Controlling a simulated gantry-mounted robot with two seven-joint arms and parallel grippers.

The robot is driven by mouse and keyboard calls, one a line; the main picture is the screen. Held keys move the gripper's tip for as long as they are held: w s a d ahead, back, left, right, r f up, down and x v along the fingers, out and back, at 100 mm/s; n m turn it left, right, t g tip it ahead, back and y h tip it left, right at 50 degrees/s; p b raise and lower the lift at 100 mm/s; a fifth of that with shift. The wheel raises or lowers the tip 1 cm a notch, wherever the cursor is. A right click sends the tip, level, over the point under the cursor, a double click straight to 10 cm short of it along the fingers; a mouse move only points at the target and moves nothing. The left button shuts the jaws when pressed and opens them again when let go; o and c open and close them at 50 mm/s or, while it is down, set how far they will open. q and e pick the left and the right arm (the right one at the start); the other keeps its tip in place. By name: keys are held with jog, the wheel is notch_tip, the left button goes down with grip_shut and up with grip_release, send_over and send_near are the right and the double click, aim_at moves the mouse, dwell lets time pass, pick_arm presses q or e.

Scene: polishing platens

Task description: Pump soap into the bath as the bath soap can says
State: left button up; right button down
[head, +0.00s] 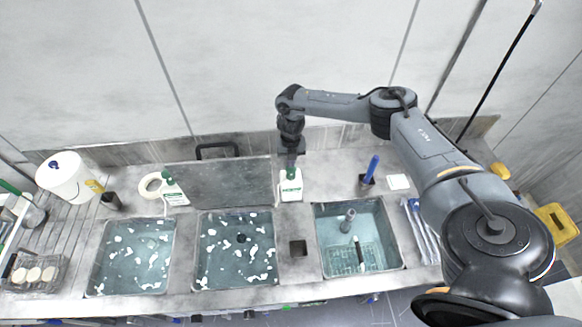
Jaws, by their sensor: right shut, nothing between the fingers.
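A white can with green lettering and a green top (291,187) stands on the deck behind the gap between the middle and right baths. My right gripper (291,164) points down right over its top, shut and empty; I cannot tell whether it touches the pump. A second white can with a green top (175,192) stands further left, behind the left bath. The left bath (130,262) and the middle bath (238,262) hold water with white floating patches. The right bath (338,216) holds clear water, a grey upright part and a rack. My left gripper is not in view.
A grey panel (210,182) stands behind the middle bath. A blue-handled tool (371,168) stands in a dark holder, beside a white card (399,182). A white tub (65,177) and a wire basket of white discs (36,273) are at the left. A yellow object (556,222) is far right.

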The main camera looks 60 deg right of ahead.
jog(key=shift+f, duration=0.35)
jog(key=shift+f+b, duration=0.35)
jog(key=shift+b, duration=0.05)
jog(key=shift+f+b, duration=0.5)
jog(key=shift+f, duration=0.3)
jog(key=shift+r, duration=0.2)
jog(key=shift+r+p, duration=1.45)
jog(key=shift+p, duration=0.1)
jog(key=shift+f, duration=0.2)
